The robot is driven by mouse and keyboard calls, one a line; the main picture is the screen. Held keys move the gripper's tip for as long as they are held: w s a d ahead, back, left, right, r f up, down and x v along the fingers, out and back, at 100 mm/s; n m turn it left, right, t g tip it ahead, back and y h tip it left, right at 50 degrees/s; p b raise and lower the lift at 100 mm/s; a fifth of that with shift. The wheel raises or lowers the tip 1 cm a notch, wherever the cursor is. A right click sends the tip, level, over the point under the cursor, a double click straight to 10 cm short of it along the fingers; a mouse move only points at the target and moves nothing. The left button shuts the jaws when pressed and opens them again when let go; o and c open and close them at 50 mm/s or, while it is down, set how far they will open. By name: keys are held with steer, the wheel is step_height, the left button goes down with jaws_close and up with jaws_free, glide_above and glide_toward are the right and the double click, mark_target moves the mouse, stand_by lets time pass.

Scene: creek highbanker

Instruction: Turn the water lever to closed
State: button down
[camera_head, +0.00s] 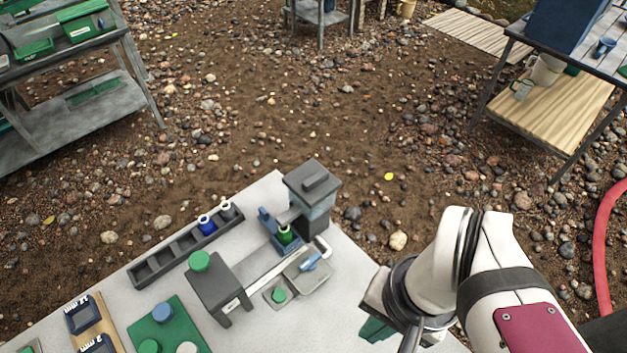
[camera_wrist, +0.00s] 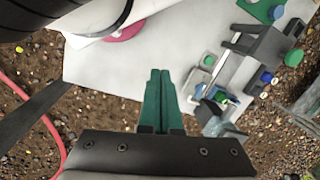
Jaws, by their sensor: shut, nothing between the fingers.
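A small blue lever (camera_head: 312,262) sits on a grey plate (camera_head: 303,279) on the white table, beside a green knob (camera_head: 278,295). My gripper (camera_wrist: 160,72) has green fingers, which are shut and empty above the white table. In the head view the gripper (camera_head: 376,330) is right of and nearer than the plate, apart from it, and partly hidden by my wrist.
A grey block with a green knob (camera_head: 200,262) and a dark-topped box (camera_head: 313,185) flank the levers. A dark slotted rack (camera_head: 165,266) holds small bottles. A green board (camera_head: 180,317) lies at the front left. Bare table (camera_head: 350,290) lies between plate and gripper.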

steer(key=c, duration=1.4)
jaws_free()
steer(key=shift+w, duration=0.1)
steer(key=o, duration=0.5)
steer(key=shift+m+h, duration=0.4)
steer(key=shift+m, duration=0.1)
steer(key=w, duration=0.2)
steer(key=w+a, duration=0.1)
steer(key=w, duration=0.1)
steer(key=w+f, duration=0.1)
steer(key=w, duration=0.1)
steer(key=shift+w+a, duration=0.3)
steer(key=shift+w, duration=0.05)
steer(key=shift+c, duration=0.2)
steer(key=shift+o, duration=0.3)
steer(key=shift+m+h, duration=0.3)
steer(key=shift+m, duration=0.1)
steer(key=w, duration=0.1)
steer(key=w+a+f, duration=0.1)
steer(key=w, duration=0.1)
steer(key=w+a+f, duration=0.1)
steer(key=shift+w+a, duration=0.1)
steer(key=shift+w, duration=0.1)
steer(key=m, duration=0.2)
glide_above(311, 260)
step_height(311, 260, down, 6)
steer(key=shift+a+f, duration=0.15)
steer(key=shift+f, duration=4.35)
